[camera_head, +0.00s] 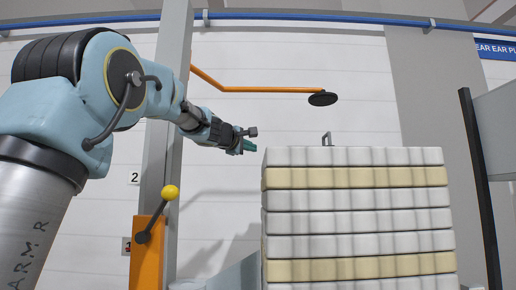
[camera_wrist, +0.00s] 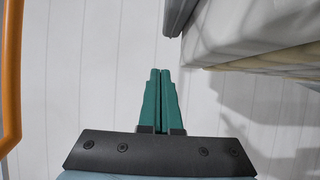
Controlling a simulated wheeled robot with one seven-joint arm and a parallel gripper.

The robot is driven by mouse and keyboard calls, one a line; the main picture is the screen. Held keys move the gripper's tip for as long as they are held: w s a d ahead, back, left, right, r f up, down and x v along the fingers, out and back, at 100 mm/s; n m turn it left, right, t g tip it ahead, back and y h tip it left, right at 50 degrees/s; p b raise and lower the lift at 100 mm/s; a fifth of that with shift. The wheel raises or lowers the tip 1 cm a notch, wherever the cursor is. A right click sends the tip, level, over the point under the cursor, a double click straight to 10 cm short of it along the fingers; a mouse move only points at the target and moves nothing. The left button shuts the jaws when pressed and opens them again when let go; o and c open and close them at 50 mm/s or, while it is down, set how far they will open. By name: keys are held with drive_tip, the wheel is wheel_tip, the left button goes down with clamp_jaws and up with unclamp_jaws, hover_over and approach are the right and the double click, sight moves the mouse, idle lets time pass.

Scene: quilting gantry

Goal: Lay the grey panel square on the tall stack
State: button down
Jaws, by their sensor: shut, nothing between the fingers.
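The tall stack (camera_head: 358,220) stands right of centre in the head view, built of white and cream quilted layers. Its top layer (camera_head: 350,156) is pale, and a small grey handle (camera_head: 327,138) stands up above it. I cannot tell for certain which piece is the grey panel, as the top surface is hidden from this low angle. My gripper (camera_head: 250,146) is just left of the stack's top edge, apart from it. In the wrist view, my green fingers (camera_wrist: 160,72) are together and empty. Pale quilted layers (camera_wrist: 245,30) show at the upper right there.
An orange arm with a dark disc (camera_head: 322,99) hangs above the stack. An orange post with a yellow knob (camera_head: 171,192) stands at lower left. A dark upright (camera_head: 479,190) and a grey block (camera_head: 498,130) are at right. A grey rounded bar (camera_wrist: 177,16) shows in the wrist view.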

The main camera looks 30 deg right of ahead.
drive_tip(key=p+x, duration=0.2)
drive_tip(key=x, duration=0.2)
drive_tip(key=p+x, duration=0.3)
drive_tip(key=x, duration=0.1)
drive_tip(key=shift+w+d+r, duration=0.1)
drive_tip(key=shift+d+r, duration=0.1)
drive_tip(key=shift+d, duration=0.05)
drive_tip(key=shift+s+d+f, duration=0.1)
drive_tip(key=shift+s+d, duration=0.85)
drive_tip(key=shift+s, duration=0.05)
drive_tip(key=shift+s+d+f, duration=0.1)
drive_tip(key=shift+s+d, duration=0.25)
drive_tip(key=shift+d, duration=0.1)
